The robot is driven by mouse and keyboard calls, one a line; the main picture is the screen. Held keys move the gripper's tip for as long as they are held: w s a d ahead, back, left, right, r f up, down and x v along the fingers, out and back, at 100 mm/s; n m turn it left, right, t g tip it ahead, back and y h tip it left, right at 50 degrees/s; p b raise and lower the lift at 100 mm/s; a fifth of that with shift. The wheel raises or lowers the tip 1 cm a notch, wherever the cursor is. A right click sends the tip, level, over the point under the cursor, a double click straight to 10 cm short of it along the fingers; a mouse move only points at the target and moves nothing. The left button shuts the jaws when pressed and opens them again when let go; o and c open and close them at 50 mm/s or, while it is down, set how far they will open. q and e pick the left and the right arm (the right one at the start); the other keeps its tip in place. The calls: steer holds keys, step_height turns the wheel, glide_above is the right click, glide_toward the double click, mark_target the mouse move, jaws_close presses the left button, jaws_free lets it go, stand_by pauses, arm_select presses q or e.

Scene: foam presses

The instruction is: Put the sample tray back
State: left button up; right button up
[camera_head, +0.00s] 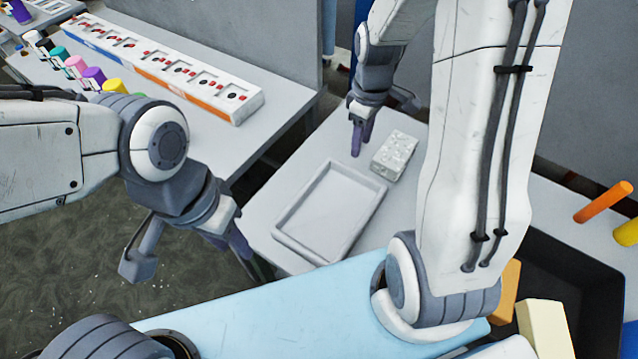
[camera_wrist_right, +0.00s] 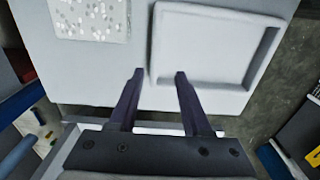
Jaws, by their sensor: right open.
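The sample tray (camera_head: 290,207) is a shallow, empty light-grey tray lying flat on the grey table; it also shows in the right wrist view (camera_wrist_right: 213,83). My right gripper (camera_head: 358,138) is open and empty at the tray's far edge, near the speckled block. In the wrist view its fingers (camera_wrist_right: 158,73) appear on either side of one tray wall, and I cannot tell their height above it. My left gripper (camera_head: 246,258) is at the table's left edge, beside the tray's near-left corner, apart from it. Its finger opening is unclear.
A speckled pale foam block (camera_head: 394,155), also in the wrist view (camera_wrist_right: 90,18), stands close to the tray. A long box with several sockets (camera_head: 160,68) and coloured cylinders (camera_head: 94,75) are on the left table. A black bin (camera_head: 560,270) with foam pieces is at right.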

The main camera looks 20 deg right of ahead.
steer(key=s+a+r, duration=0.3)
steer(key=a, duration=0.4)
steer(key=s+a+r, duration=0.3)
steer(key=s+a, duration=0.1)
steer(key=a, duration=0.2)
steer(key=s+a+b, duration=0.1)
steer(key=s+a, duration=0.2)
steer(key=s, duration=0.3)
steer(key=s+a+y, duration=0.1)
steer(key=s+a, duration=0.3)
steer(key=s, duration=0.2)
steer(key=shift+s+r+b, duration=0.2)
steer(key=shift+r+b, duration=0.15)
steer(key=shift+r, duration=0.05)
